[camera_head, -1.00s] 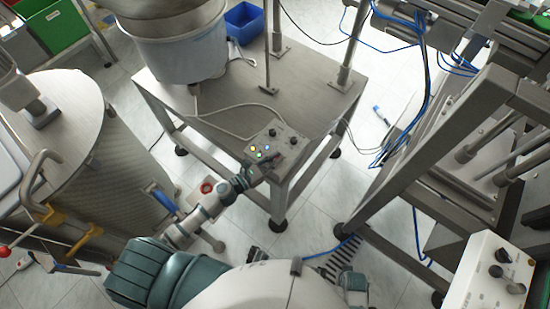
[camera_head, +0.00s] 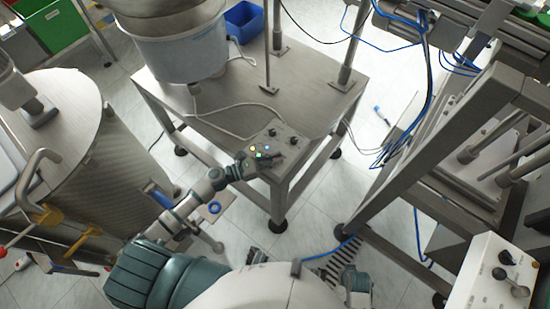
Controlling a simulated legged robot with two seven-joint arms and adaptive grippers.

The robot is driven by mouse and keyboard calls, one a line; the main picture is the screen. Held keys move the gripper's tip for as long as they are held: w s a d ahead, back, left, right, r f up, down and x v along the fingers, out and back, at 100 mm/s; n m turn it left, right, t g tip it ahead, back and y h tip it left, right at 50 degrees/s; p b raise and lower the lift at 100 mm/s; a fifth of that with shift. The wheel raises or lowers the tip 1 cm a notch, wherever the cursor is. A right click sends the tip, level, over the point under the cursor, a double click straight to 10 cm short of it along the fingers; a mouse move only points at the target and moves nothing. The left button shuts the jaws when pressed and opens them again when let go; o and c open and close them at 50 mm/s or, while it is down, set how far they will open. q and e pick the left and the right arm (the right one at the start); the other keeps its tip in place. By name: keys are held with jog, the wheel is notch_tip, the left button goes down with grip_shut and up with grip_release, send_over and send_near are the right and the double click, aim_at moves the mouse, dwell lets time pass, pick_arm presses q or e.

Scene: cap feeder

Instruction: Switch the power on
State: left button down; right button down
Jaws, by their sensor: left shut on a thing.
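A small grey control box (camera_head: 287,142) sits at the front corner of the steel table. Its top carries black knobs and small lit yellow, blue and green buttons. My left arm reaches up from the lower left. My left gripper (camera_head: 270,160) is at the front of this box and covers part of its face. It is shut on what appears to be a switch there; the fingers hide the part, so its position cannot be read.
The steel table (camera_head: 222,98) carries a large bowl feeder (camera_head: 180,50). A steel drum (camera_head: 120,150) with a yellow-handled fitting stands left. A metal frame with blue cables stands right, near another control box (camera_head: 490,275). Floor between table and frame is mostly clear.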

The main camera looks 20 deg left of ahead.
pick_arm(q)
jog(key=c, duration=1.2)
grip_release()
jog(key=shift+c, duration=0.2)
jog(key=shift+a, duration=0.1)
pick_arm(e)
jog(key=shift+s+f, duration=0.2)
jog(key=shift+s, duration=0.05)
jog(key=shift+d, duration=0.1)
pick_arm(q)
jog(key=shift+s+a, duration=0.25)
jog(key=shift+a, duration=0.1)
jog(key=v, duration=1.1)
pick_arm(e)
jog(key=shift+w, duration=0.1)
pick_arm(q)
jog(key=shift+s, duration=0.1)
